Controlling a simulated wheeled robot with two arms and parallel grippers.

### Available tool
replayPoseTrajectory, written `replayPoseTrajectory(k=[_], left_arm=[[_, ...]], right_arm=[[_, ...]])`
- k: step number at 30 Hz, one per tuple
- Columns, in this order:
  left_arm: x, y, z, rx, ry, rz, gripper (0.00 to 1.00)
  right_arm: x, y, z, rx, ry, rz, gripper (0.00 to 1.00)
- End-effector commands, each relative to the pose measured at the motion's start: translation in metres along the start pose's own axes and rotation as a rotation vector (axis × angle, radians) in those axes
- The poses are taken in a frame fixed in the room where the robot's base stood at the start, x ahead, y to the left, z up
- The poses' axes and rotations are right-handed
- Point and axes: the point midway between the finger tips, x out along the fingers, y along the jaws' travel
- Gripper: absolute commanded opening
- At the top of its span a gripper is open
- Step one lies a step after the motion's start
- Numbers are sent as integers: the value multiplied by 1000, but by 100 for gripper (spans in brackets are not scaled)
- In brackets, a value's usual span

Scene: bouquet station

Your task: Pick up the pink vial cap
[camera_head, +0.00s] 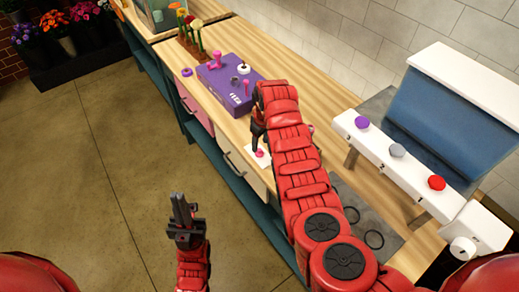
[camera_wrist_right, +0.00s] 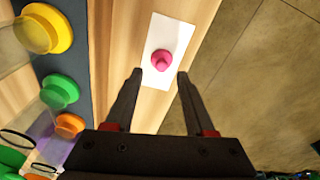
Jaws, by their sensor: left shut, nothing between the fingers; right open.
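The pink vial cap (camera_wrist_right: 161,60) sits on a white card (camera_wrist_right: 172,32) on the wooden bench in the right wrist view. It also shows in the head view (camera_head: 260,153), just below my right gripper (camera_head: 258,140). In the right wrist view my right gripper (camera_wrist_right: 158,84) is open, with the cap a little beyond and between its fingertips, apart from them. My left gripper (camera_head: 181,207) is shut and empty, above the floor in front of the bench. My right arm hides part of the bench in the head view.
A purple box (camera_head: 227,85) with pink pieces stands further along the bench. In the right wrist view, yellow (camera_wrist_right: 42,29), green (camera_wrist_right: 60,91) and orange (camera_wrist_right: 68,125) caps are left of the card. A white rack (camera_head: 395,150) with purple, grey and red knobs stands at the right.

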Motion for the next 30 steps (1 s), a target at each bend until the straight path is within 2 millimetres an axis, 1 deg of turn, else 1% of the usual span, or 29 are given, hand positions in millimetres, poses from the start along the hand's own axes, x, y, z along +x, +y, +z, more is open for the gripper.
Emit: replayPoseTrajectory(k=[1,2,4,7,13,20,21,23,27,30], left_arm=[[12,-1,-2,0,0,0,0],[16,-1,-3,0,0,0,0],[11,0,-2,0,0,0,0],[10,0,-2,0,0,0,0],[10,0,-2,0,0,0,0],[10,0,-2,0,0,0,0],[10,0,-2,0,0,0,0],[10,0,-2,0,0,0,0],[10,0,-2,0,0,0,0],[10,0,-2,0,0,0,0]], right_arm=[[-1,-2,2,-1,-4,-4,55],[3,-2,3,-1,-4,-3,55],[16,-1,4,3,-2,-5,55],[25,-2,3,2,0,-6,55],[32,-1,3,0,2,-1,55],[33,-1,3,-1,2,0,55],[33,-1,3,-1,2,0,51],[33,-1,3,-1,1,0,40],[33,-1,3,-1,1,0,15],[33,-1,3,-1,1,0,0]])
